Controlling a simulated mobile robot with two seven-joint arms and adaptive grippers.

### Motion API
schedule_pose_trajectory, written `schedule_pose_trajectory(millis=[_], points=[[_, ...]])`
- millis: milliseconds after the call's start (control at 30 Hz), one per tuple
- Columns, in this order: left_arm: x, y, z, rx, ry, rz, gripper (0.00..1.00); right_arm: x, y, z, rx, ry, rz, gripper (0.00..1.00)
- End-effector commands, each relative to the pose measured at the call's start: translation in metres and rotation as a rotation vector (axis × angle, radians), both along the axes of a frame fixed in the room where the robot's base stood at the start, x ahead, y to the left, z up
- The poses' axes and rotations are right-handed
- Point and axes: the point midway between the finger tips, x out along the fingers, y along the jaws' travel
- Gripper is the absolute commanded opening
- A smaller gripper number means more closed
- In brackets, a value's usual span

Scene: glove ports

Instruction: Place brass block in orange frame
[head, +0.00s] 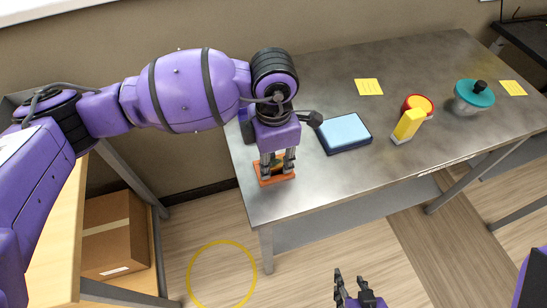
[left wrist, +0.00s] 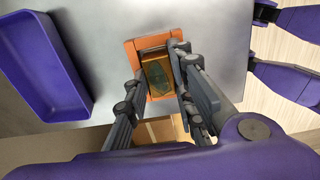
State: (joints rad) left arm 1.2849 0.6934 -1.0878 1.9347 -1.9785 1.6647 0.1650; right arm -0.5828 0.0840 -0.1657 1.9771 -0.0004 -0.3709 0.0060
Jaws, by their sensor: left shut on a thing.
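The orange frame (head: 264,182) lies near the left end of the metal table, and it also shows in the left wrist view (left wrist: 131,56). My left gripper (head: 277,166) points down over it, fingers shut on the brass block (left wrist: 158,78). In the left wrist view the block appears inside the frame's outline, between the two fingers. I cannot tell whether it rests on the frame's floor or is slightly above. My right gripper (head: 354,288) is empty in front of the table, low in the head view, its fingers apart.
A purple-blue bin (left wrist: 42,72) stands beside the frame. On the table are a light-blue pad in a dark tray (head: 344,133), a yellow-and-white item (head: 408,126), a red round container (head: 418,101), a teal-lidded jar (head: 473,95) and yellow notes (head: 369,87). A cardboard box (head: 113,235) sits on the left shelf.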

Motion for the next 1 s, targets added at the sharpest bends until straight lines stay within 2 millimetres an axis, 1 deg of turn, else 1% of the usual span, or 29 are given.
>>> schedule_pose_trajectory(millis=[33, 167, 467, 567, 667, 1000], points=[[0.0, 0.0, -0.002, 0.001, 0.001, 0.0, 0.24, 0.0, 0.0, -0.001, 0.001, 0.001, -0.001, 0.4], [0.0, 0.0, -0.001, 0.001, 0.001, 0.0, 0.41, 0.0, 0.0, 0.0, 0.001, 0.0, -0.003, 0.4], [0.0, 0.0, -0.001, 0.001, 0.001, 0.0, 0.42, 0.001, 0.001, 0.001, 0.003, -0.002, -0.006, 0.4], [0.0, 0.0, 0.006, 0.0, -0.001, 0.0, 0.42, 0.002, 0.001, 0.002, 0.003, -0.005, -0.006, 0.4], [0.001, 0.0, 0.019, -0.001, -0.003, -0.001, 0.42, 0.002, 0.001, 0.002, 0.003, -0.004, -0.006, 0.4], [0.001, 0.0, 0.091, 0.0, -0.003, 0.0, 0.42, 0.001, 0.0, 0.002, 0.002, -0.003, -0.004, 0.4]])
